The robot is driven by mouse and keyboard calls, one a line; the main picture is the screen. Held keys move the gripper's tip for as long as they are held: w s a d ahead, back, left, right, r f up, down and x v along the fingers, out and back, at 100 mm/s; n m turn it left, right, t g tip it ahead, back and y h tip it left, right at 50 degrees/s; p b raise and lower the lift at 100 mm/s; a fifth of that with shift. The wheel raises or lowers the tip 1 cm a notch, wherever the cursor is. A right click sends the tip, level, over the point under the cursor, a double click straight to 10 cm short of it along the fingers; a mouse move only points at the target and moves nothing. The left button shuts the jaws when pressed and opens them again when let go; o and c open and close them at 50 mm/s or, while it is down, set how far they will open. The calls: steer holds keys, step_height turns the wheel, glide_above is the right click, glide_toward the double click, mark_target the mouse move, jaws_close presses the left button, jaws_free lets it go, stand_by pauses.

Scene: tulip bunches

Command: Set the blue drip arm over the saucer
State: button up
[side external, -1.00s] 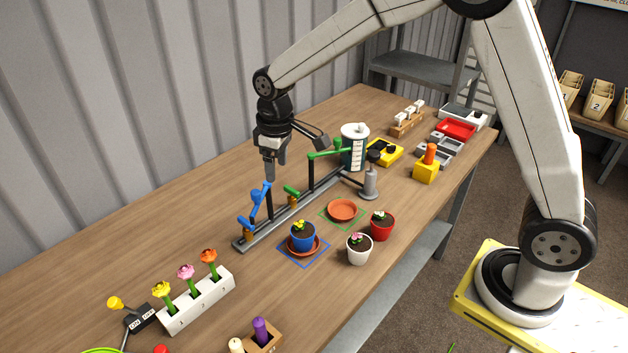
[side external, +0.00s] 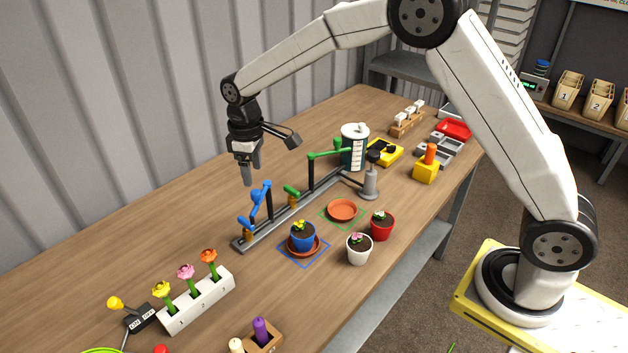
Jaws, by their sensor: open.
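The blue drip arm (side external: 258,202) stands on a post at the near end of a grey rail (side external: 283,219). Its raised end points up. A blue pot with yellow flowers (side external: 302,236) stands on a terracotta saucer (side external: 292,253) inside a blue square outline, to the right of the rail. An empty terracotta saucer (side external: 341,210) lies inside a green outline. A green drip arm (side external: 326,154) stands farther along the rail. My gripper (side external: 247,181) points down, open and empty, behind and to the left of the blue arm, apart from it.
A white pot (side external: 359,248) and a red pot (side external: 382,227) stand right of the saucers. A white tulip block (side external: 198,300) is at the front left. A tank (side external: 354,147) stands behind the rail's far end. The table's left back is clear.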

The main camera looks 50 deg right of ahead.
mark_target(255, 191)
steer(key=shift+f, duration=2.9)
jaws_close()
steer(key=shift+r, duration=0.1)
